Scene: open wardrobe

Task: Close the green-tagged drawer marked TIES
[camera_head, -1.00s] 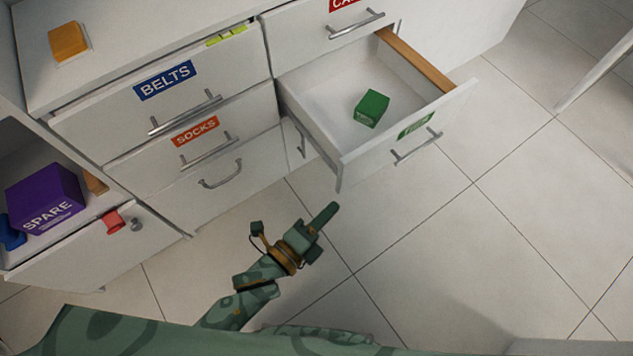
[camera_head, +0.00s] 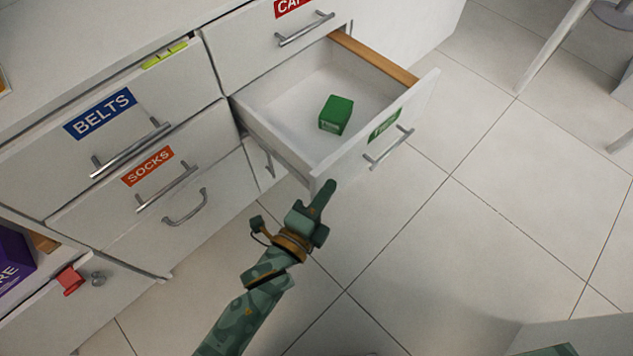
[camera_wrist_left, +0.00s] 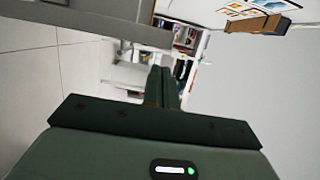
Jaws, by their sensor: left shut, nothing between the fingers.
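The green-tagged drawer (camera_head: 352,160) is pulled well out from the white cabinet in the head view. Its green tag (camera_head: 383,124) is on the front panel, too small to read clearly, beside a metal bar handle (camera_head: 389,148). A green box (camera_head: 336,115) lies inside it. My left gripper (camera_head: 328,187) is shut and empty, its fingertips at the near lower left corner of the drawer front; I cannot tell whether they touch. The shut fingers also show in the left wrist view (camera_wrist_left: 162,88). My right gripper is not in view.
Drawers marked BELTS (camera_head: 100,114) and SOCKS (camera_head: 148,167) are to the left, with a red-tagged drawer (camera_head: 293,8) above.

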